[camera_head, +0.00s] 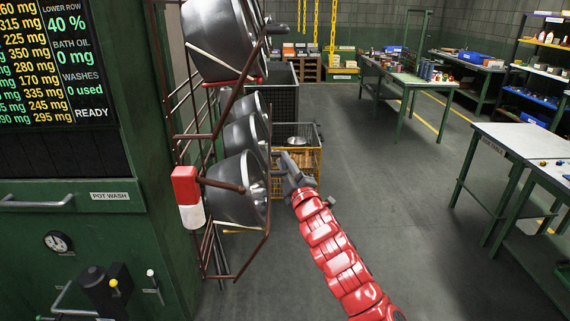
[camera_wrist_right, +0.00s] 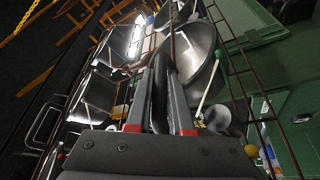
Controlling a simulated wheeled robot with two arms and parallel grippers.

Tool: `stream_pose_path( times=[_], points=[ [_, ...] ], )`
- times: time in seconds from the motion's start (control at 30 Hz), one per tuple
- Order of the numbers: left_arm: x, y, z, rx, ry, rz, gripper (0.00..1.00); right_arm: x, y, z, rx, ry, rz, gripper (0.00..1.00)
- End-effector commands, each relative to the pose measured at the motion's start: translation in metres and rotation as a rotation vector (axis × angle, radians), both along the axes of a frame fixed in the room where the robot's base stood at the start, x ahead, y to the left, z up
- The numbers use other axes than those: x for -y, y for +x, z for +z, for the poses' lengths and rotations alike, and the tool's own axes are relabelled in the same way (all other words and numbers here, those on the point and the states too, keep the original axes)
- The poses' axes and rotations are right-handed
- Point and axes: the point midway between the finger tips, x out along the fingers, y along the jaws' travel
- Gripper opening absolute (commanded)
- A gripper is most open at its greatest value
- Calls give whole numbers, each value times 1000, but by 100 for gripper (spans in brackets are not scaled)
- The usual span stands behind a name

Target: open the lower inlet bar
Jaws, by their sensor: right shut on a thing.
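The lower inlet bar (camera_head: 221,185) appears as a brown bar running from a red and white block (camera_head: 186,198) across the front of the lower steel pot (camera_head: 236,208). My right gripper (camera_head: 281,156) is to the right of that pot's rim, by the rack. In the right wrist view its two fingers (camera_wrist_right: 172,50) are close together, with a thin brown rod (camera_wrist_right: 172,27) showing at their tips. A pot (camera_wrist_right: 196,52) is right beside the fingers. My left gripper is out of view.
The brown rack (camera_head: 183,110) holds several pots in an upper and a lower row. The green pot-wash machine (camera_head: 150,235) stands at the left. A yellow wire cart (camera_head: 308,160) is just behind my right gripper. Open floor (camera_head: 400,180) lies to the right.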

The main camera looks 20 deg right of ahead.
Motion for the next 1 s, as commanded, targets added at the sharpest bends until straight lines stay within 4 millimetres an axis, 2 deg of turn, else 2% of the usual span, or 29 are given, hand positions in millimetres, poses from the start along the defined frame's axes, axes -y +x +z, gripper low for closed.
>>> stream_pose_path(
  times=[0.77,1.0],
  points=[
    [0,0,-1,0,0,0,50,0,0,-2,-3,2,1,0],
    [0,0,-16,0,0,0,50,6,-2,-12,9,44,0,0]
  ],
)
